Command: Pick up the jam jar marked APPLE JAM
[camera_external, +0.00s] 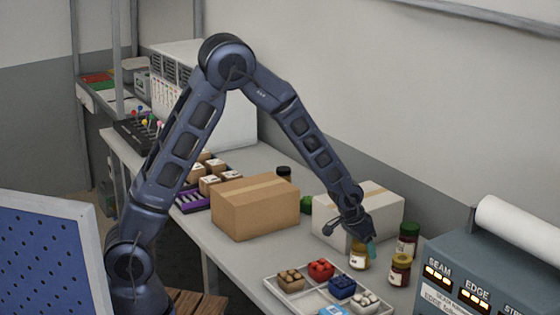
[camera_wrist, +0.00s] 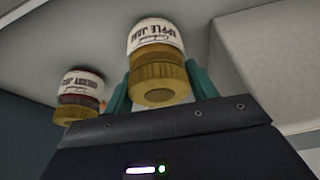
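The jar marked APPLE JAM (camera_wrist: 155,42) has a gold lid and a pale label, and appears upside down in the wrist view. It seems to be the amber jar (camera_external: 358,258) on the table in the external view, where its label is too small to read. My gripper (camera_wrist: 160,88) has its two teal fingers apart, one on each side of the gold lid, with narrow gaps showing. In the external view my gripper (camera_external: 371,246) points down at this jar, and its far finger is mostly hidden.
A red jar marked CHERRY JAM (camera_wrist: 80,92) stands close by. A white box (camera_external: 385,212) is right behind my gripper. A compartment tray (camera_external: 290,298) with small coloured items lies in front, and a sealing machine (camera_external: 470,265) at the right.

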